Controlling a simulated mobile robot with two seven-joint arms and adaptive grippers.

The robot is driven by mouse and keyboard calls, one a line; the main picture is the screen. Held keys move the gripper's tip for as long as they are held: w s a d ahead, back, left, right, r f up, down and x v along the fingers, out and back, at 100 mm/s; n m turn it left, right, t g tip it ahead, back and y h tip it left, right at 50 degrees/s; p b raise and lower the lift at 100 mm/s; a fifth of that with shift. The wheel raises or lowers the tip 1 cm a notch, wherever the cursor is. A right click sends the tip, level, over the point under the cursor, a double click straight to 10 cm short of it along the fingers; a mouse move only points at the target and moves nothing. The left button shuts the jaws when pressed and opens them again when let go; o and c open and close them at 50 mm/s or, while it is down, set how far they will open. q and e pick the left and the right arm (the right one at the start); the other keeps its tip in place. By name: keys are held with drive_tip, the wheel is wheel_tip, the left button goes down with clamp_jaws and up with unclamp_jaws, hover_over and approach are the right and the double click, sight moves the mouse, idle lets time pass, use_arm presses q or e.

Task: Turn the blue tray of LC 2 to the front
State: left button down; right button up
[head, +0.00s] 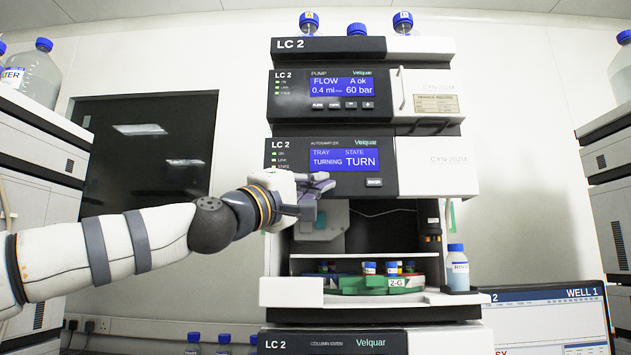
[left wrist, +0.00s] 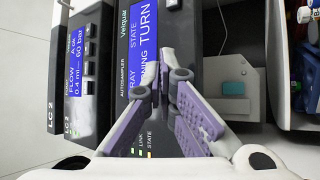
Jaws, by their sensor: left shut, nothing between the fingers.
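The LC 2 stack (head: 330,47) stands in the middle of the head view. Its autosampler display (head: 344,158) reads TRAY TURNING, STATE TURN. In the open bay below, a green tray (head: 378,291) labelled like 2-G faces the front with capped vials above it. My left gripper (head: 318,183) is shut and empty, just in front of the autosampler panel's lower left part. In the left wrist view the closed fingertips (left wrist: 166,76) overlap the panel; contact cannot be told. My right gripper is not in view.
A clear bottle (head: 457,269) with a blue cap stands at the bay's right edge. A monitor (head: 550,318) is at lower right. Other instrument stacks (head: 40,150) flank both sides. Blue-capped bottles (head: 193,343) stand low at the left.

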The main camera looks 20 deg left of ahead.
use_arm(q)
drive_tip(key=shift+s+d, duration=0.1)
drive_tip(key=shift+s, duration=0.25)
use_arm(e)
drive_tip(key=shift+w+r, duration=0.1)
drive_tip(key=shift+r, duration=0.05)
use_arm(q)
drive_tip(key=s+p, duration=0.1)
drive_tip(key=s, duration=0.1)
drive_tip(key=s+d+p, duration=0.1)
drive_tip(key=s, duration=0.1)
drive_tip(key=shift+s+d, duration=0.15)
drive_tip(key=shift+s, duration=0.25)
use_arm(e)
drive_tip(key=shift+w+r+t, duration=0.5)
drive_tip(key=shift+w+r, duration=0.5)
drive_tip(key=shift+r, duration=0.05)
